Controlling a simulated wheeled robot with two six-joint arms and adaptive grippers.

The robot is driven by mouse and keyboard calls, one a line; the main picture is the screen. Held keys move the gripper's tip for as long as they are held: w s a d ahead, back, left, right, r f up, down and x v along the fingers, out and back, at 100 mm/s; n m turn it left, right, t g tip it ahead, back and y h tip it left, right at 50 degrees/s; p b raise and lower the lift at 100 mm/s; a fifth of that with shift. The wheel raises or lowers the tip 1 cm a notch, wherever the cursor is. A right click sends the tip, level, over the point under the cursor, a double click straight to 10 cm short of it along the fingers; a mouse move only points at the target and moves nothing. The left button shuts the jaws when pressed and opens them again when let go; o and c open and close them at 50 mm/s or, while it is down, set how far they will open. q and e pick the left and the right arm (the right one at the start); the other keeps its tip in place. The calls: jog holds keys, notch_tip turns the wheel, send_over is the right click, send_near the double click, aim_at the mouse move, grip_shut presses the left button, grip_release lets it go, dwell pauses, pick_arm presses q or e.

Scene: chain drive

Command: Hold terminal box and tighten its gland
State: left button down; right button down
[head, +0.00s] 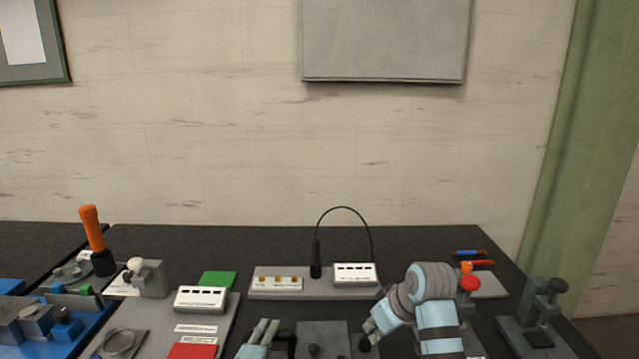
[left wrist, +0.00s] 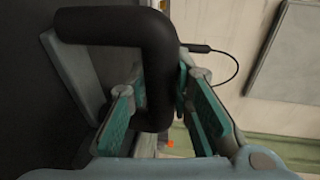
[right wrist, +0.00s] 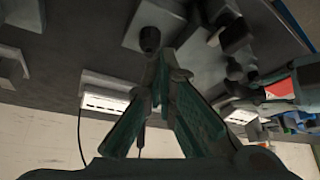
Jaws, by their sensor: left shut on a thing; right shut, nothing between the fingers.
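The terminal box (head: 330,331) is a grey block at the bottom middle of the head view, cut by the frame edge. A black bent handle (head: 286,338) is at its left side. My left gripper (head: 268,328) is shut on this handle, which crosses between the teal pads in the left wrist view (left wrist: 158,70). The black round gland (head: 365,344) is at the box's right side. My right gripper (head: 371,329) is shut and empty close above it. In the right wrist view the gland (right wrist: 150,39) shows just beyond the fingertips (right wrist: 163,60); whether they touch cannot be told.
Behind stands a grey base with white terminal blocks (head: 355,274) and a looped black cable (head: 345,208). A clamp stand (head: 540,310) is at right, near screwdrivers (head: 470,253). At left are a grey panel (head: 150,321), blue fixture (head: 75,330) and orange-handled tool (head: 92,228).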

aim_at(370, 350)
jog(key=f, duration=0.2)
jog(key=w+d+f, duration=0.1)
jog(key=f, duration=0.1)
jog(key=d+f, duration=0.1)
jog(key=f, duration=0.1)
jog(key=shift+w, duration=0.35)
jog(key=shift+a, duration=0.2)
dwell(0.5)
jog(key=shift+s+a, duration=0.1)
jog(key=shift+a, duration=0.1)
jog(key=shift+s+a+f, duration=0.1)
jog(key=shift+s+a, duration=0.15)
jog(key=shift+a, duration=0.05)
jog(key=shift+s+a, duration=0.1)
jog(key=shift+a, duration=0.3)
dwell(0.6)
